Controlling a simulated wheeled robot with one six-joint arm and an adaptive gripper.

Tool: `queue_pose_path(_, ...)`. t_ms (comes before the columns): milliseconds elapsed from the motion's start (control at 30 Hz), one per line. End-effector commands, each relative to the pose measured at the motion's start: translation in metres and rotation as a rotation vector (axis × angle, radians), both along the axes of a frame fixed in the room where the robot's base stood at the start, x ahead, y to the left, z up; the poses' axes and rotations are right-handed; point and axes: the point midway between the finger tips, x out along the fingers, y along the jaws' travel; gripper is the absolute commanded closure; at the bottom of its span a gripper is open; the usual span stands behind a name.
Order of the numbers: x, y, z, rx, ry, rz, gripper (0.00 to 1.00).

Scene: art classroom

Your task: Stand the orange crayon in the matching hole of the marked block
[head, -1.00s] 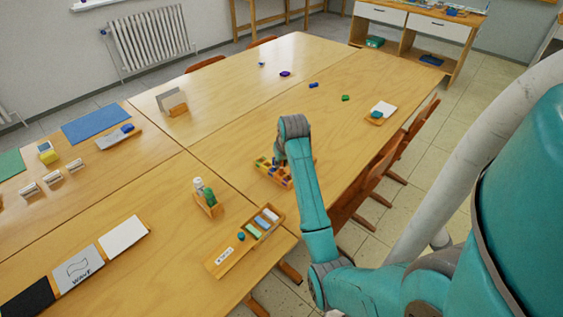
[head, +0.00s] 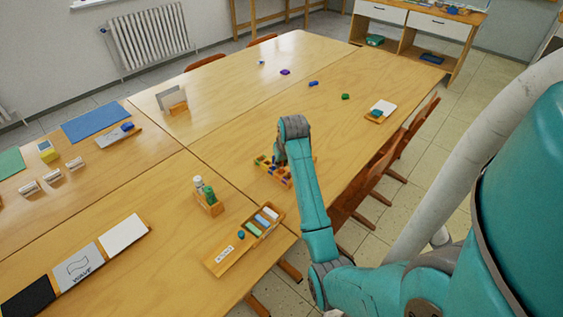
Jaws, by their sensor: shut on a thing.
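My gripper (head: 279,160) points down at a small wooden holder (head: 260,161) with several coloured pieces, at the middle of the near right table. My wrist and forearm cover much of the gripper and the holder's right side. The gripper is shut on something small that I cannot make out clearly. I cannot pick out the orange crayon for sure, nor read any mark on the holder or tell which hole is which.
A labelled wooden tray (head: 222,262) with coloured sticks lies nearer. A wooden stand (head: 207,205) with small bottles is to its upper left. A white pad on a wooden base (head: 382,110) is at the right edge. Small blue and green pieces (head: 313,84) lie beyond; much tabletop is clear.

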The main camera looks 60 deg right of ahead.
Motion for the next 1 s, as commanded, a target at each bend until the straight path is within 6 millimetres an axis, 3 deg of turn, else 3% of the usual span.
queue_pose_path(633, 0.0001, -0.0001, -0.0046, 0.0, 0.0, 0.0, 1.0)
queue_pose_path(667, 0.0001, -0.0001, -0.0046, 0.0, 0.0, 0.0, 0.79)
queue_pose_path(767, 0.0001, -0.0001, -0.0046, 0.0, 0.0, 0.0, 0.54)
queue_pose_path(1000, 0.0001, -0.0001, -0.0046, 0.0, 0.0, 0.0, 0.54)
